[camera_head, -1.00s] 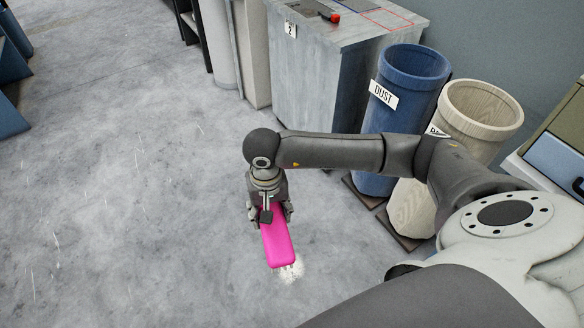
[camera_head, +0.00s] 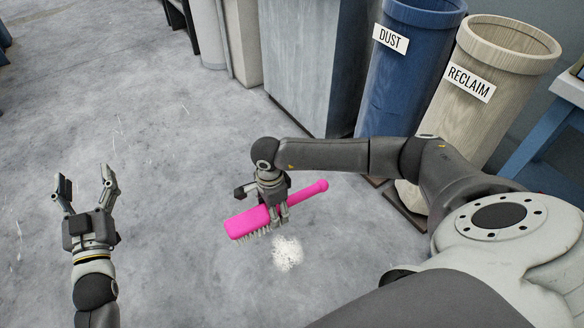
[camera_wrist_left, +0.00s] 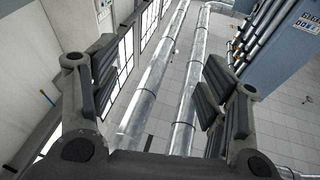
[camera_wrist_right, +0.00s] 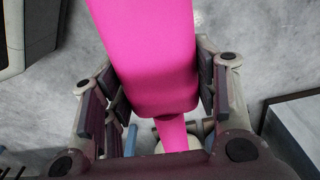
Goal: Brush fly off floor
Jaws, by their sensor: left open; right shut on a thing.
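A pink brush (camera_head: 252,220) with pale bristles is held by my right gripper (camera_head: 275,212), just above the grey floor in the head view. Its handle points to the upper right. In the right wrist view the pink brush (camera_wrist_right: 150,55) lies between the fingers of my right gripper (camera_wrist_right: 160,95). A white patch of fly (camera_head: 288,252) lies on the floor just below and to the right of the bristles. I cannot tell whether the bristles touch the floor. My left gripper (camera_head: 88,185) is open and empty at the left, fingers pointing up; its open fingers also show in the left wrist view (camera_wrist_left: 158,95).
A blue bin labelled DUST (camera_head: 400,80) and a wooden bin labelled RECLAIM (camera_head: 490,95) stand at the upper right. A grey cabinet (camera_head: 300,65) stands left of them. The floor (camera_head: 180,260) between my grippers is mostly clear, with thin white strands at the left.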

